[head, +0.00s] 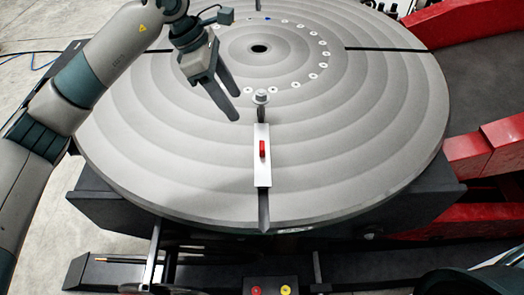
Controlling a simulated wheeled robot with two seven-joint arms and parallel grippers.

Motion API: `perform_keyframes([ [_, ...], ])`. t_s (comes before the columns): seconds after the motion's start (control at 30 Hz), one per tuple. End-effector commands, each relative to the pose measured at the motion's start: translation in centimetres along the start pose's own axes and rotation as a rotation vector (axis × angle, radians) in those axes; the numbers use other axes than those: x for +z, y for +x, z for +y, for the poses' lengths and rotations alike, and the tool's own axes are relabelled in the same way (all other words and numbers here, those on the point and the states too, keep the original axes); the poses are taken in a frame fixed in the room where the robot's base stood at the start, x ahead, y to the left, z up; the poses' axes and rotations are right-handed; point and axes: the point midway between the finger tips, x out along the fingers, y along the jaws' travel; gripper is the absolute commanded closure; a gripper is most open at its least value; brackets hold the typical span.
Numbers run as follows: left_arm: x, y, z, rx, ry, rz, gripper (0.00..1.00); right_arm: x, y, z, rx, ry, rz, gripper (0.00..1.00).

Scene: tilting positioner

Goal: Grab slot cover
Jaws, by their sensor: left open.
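The slot cover (262,174) is a narrow silver strip with a small red handle (262,149) on its middle. It lies along the front radial slot of the large round grey table (390,150). A dark stretch of slot (263,212) shows at its front end. My left gripper (236,104) is open and empty above the table, to the left of and behind the cover, with its fingers pointing down and right. It is apart from the cover. My right gripper is not in view.
A bolt-like knob (261,97) stands in the slot just behind the cover. A ring of small holes surrounds the table's centre hole (259,49). Red machine frames (470,152) stand at the right. A small panel with red and yellow buttons (270,288) is at the front.

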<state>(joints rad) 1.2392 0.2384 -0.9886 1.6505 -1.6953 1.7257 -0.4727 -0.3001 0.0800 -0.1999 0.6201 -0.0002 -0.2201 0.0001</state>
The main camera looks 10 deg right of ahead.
Motion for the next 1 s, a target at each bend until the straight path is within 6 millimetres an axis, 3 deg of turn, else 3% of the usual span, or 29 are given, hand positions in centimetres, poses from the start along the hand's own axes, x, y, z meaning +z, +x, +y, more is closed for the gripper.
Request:
perform_keyframes([
  [0.6, 0.2, 9.7, -0.2, -0.004, -0.001, -0.001, 0.47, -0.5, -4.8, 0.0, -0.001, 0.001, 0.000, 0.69],
  [0.8, 0.0, 11.2, -0.1, -0.002, 0.000, 0.000, 0.47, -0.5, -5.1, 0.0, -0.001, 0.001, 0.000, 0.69],
  [1.0, 0.0, 11.3, -0.1, -0.001, 0.000, 0.000, 0.47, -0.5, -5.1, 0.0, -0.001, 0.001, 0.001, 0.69],
])
